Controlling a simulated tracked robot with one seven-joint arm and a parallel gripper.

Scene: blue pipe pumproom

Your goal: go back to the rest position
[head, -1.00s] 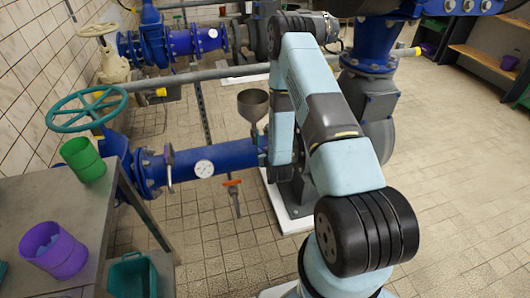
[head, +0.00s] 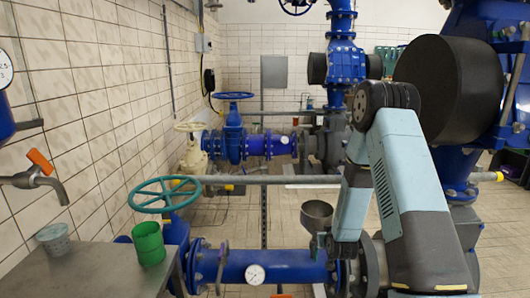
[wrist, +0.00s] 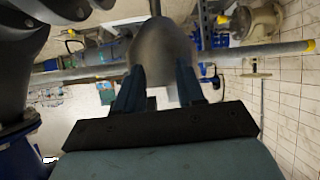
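My gripper shows in the wrist view (wrist: 158,72) with its two dark blue fingers apart. A rounded grey thing, perhaps the funnel, lies just beyond the fingertips and fills the gap in the picture. I cannot tell whether they touch it. A grey funnel (head: 317,214) stands upright above the blue pipe (head: 285,267), close to the left of my arm.
On the grey table (head: 95,272) stand a green cup (head: 149,245) and a pale grey cup (head: 52,239) near a tap (head: 40,182). A teal handwheel (head: 166,194) and a grey horizontal pipe (head: 270,180) lie ahead. A large black cylinder (head: 447,88) is close behind the arm.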

